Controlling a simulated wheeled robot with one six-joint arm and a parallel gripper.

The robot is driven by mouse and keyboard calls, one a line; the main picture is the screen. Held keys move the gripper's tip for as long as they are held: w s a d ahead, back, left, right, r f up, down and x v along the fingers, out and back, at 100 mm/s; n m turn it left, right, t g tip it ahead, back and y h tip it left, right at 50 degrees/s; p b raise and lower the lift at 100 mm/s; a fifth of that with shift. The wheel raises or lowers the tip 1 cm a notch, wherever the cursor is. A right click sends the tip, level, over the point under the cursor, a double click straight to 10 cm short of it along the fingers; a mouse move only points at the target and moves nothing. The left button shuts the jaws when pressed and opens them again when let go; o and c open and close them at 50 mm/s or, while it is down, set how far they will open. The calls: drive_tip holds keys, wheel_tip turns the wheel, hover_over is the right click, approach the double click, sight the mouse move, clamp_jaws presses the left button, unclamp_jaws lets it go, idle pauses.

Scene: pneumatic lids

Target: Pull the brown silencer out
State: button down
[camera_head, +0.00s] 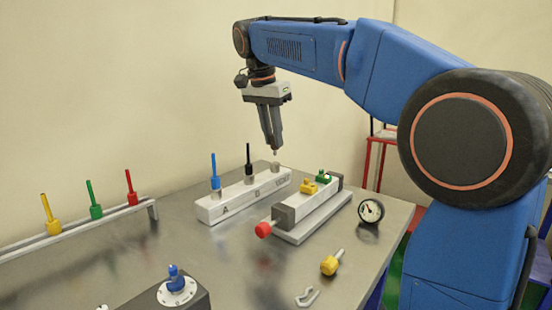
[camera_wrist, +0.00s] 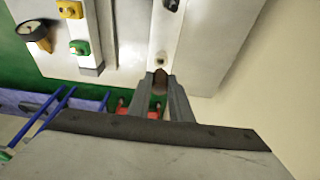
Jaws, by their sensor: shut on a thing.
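My gripper (camera_head: 272,146) points down above the right end of the white block (camera_head: 232,207). Its fingers are shut on the brown silencer (camera_wrist: 160,77), which shows between the fingertips in the wrist view. In the head view only a small tip (camera_head: 275,153) of it shows below the fingers; the rest is hidden by them. A grey socket (camera_head: 276,169) on the block lies just beneath, with a small gap seen between it and the tip. A blue silencer (camera_head: 215,182) and a black silencer (camera_head: 249,170) stand upright on the same block.
A rail (camera_head: 70,233) with yellow, green and red pins stands at the left. A grey valve body (camera_head: 308,208) with a red knob (camera_head: 263,229) sits beside the block. A gauge (camera_head: 370,210), a yellow-headed part (camera_head: 330,265) and a hook (camera_head: 306,297) lie on the table.

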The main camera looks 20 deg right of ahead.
drive_tip(key=shift+r, duration=2)
